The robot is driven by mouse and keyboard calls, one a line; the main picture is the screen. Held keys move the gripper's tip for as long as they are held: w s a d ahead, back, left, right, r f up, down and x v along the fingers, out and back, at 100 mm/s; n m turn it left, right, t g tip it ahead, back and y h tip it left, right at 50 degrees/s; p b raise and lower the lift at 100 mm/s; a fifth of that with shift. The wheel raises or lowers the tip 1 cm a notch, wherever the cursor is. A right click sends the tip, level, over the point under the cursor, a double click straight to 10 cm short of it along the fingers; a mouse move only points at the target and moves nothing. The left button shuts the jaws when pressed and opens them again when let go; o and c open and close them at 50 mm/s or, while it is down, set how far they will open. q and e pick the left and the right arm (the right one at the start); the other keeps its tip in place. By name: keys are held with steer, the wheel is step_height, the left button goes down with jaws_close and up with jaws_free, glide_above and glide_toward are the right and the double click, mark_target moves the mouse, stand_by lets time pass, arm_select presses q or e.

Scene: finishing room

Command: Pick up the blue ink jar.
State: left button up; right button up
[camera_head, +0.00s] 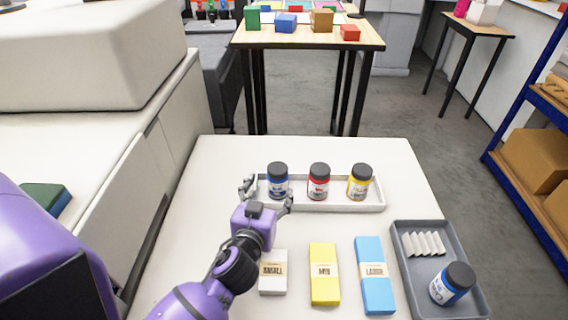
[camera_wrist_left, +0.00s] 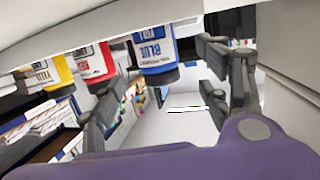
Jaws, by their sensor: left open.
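The blue ink jar (camera_head: 278,183) stands upright with a black lid at the left of a shallow white tray (camera_head: 335,205). My right gripper is not in view.
A red jar (camera_head: 318,182) and a yellow jar (camera_head: 359,183) stand right of the blue one. In front lie white (camera_head: 272,284), yellow (camera_head: 324,290) and blue (camera_head: 374,290) boxes. A grey tray (camera_head: 408,273) holds another dark-lidded jar (camera_head: 450,288) and white pieces (camera_head: 424,244).

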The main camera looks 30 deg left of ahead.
mark_target(275, 179)
arm_select(q)
steer(key=shift+w+a, duration=0.1)
steer(key=shift+w, duration=0.45)
steer(key=shift+w+a+r, duration=0.1)
steer(key=shift+w+a, duration=0.1)
steer(key=shift+w, duration=0.5)
steer(key=p+x, duration=0.1)
steer(key=x, duration=0.3)
steer(key=shift+w+r, duration=0.15)
steer(key=shift+w, duration=0.45)
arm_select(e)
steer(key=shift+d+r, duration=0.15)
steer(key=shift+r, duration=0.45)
arm_select(q)
steer(key=shift+c, duration=0.5)
steer(key=c, duration=1.5)
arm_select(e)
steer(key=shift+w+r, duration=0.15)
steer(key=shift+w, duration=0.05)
arm_select(q)
steer(key=shift+o, duration=0.2)
